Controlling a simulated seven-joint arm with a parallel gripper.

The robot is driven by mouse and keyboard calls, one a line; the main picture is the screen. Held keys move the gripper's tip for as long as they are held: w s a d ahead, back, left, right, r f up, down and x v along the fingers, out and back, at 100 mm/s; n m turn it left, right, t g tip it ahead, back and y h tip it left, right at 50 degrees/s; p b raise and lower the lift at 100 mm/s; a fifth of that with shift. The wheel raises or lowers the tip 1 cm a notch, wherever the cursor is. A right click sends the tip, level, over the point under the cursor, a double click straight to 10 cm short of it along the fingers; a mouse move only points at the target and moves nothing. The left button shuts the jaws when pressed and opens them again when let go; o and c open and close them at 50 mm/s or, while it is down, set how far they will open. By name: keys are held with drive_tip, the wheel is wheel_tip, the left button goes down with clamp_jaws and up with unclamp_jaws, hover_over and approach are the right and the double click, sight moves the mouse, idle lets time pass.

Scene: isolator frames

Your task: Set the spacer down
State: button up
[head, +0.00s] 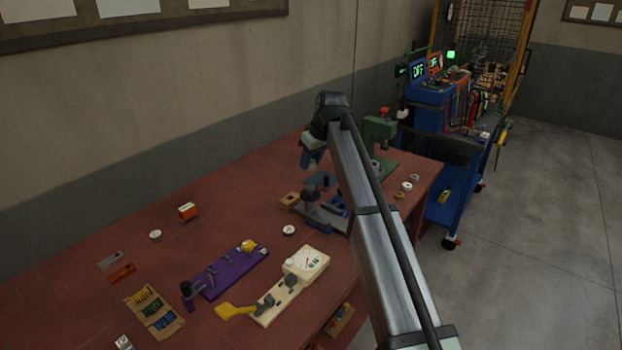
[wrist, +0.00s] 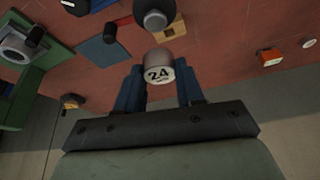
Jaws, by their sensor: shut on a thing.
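My gripper (wrist: 160,85) is shut on a short, pale grey-brown cylinder marked "24", the spacer (wrist: 159,68), in the wrist view. Its two blue fingers stand either side of it, and its marked face turns toward the wrist camera. In the head view my gripper (head: 312,160) is over the far part of the red-brown table (head: 75,250), near a grey and blue fixture (head: 322,205). I cannot make out the spacer there. A dark grey round part (wrist: 153,14) shows just beyond the spacer in the wrist view; I cannot tell the gap between them.
A green press (head: 380,130) stands right of my gripper, with several small round pieces (head: 406,186) near it. A purple fixture (head: 230,272) and a cream gauge (head: 300,270) lie nearer. A blue cart (head: 450,200) stands beyond the table. Bare table lies at left.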

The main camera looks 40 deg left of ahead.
sight(311, 187)
drive_tip(key=shift+f, duration=3.05)
drive_tip(key=shift+f, duration=0.1)
drive_tip(key=o, duration=1)
drive_tip(key=shift+o, duration=0.2)
drive_tip(key=v, duration=1.2)
drive_tip(key=shift+d, duration=0.1)
